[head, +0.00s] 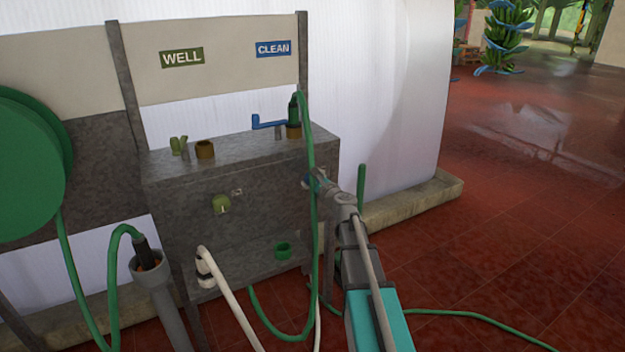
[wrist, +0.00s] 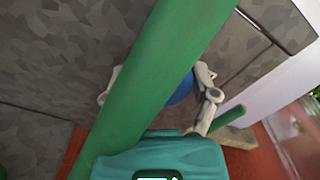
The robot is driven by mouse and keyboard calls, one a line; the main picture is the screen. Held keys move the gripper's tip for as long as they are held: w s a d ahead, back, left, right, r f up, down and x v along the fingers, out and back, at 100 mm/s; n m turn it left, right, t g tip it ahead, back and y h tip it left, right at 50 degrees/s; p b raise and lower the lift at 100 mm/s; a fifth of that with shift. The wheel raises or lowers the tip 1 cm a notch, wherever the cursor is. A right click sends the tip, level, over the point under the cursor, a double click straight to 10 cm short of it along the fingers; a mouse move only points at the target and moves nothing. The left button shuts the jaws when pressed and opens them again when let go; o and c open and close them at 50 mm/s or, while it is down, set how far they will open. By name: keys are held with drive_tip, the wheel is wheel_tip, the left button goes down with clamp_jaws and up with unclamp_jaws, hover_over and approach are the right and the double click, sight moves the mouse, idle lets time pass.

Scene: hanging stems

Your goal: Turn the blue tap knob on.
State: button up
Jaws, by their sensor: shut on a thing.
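The blue tap knob (head: 306,183) is on the front of the grey metal cabinet, at its right, below the blue CLEAN sign (head: 273,48). My gripper (head: 314,184) is at the knob. In the wrist view, its two pale fingers stand on either side of the blue knob (wrist: 182,91), shut on it. A green hose (wrist: 150,80) passes between the camera and the knob and hides most of the knob and the space between the fingers. The knob's turn angle cannot be told.
The green hose (head: 311,140) hangs down the cabinet (head: 250,220) right beside my gripper. A green knob (head: 221,205) sits further left, under the WELL sign (head: 181,57). A blue lever (head: 268,122) is on top. Red floor (head: 480,240) is open at right.

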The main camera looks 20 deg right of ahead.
drive_tip(key=n, duration=0.5)
drive_tip(key=shift+n, duration=0.3)
drive_tip(key=n, duration=0.4)
drive_tip(key=shift+n, duration=0.4)
drive_tip(key=o, duration=1)
drive_tip(key=s+d, duration=0.1)
drive_tip(key=s, duration=1.1)
drive_tip(key=shift+d, duration=0.4)
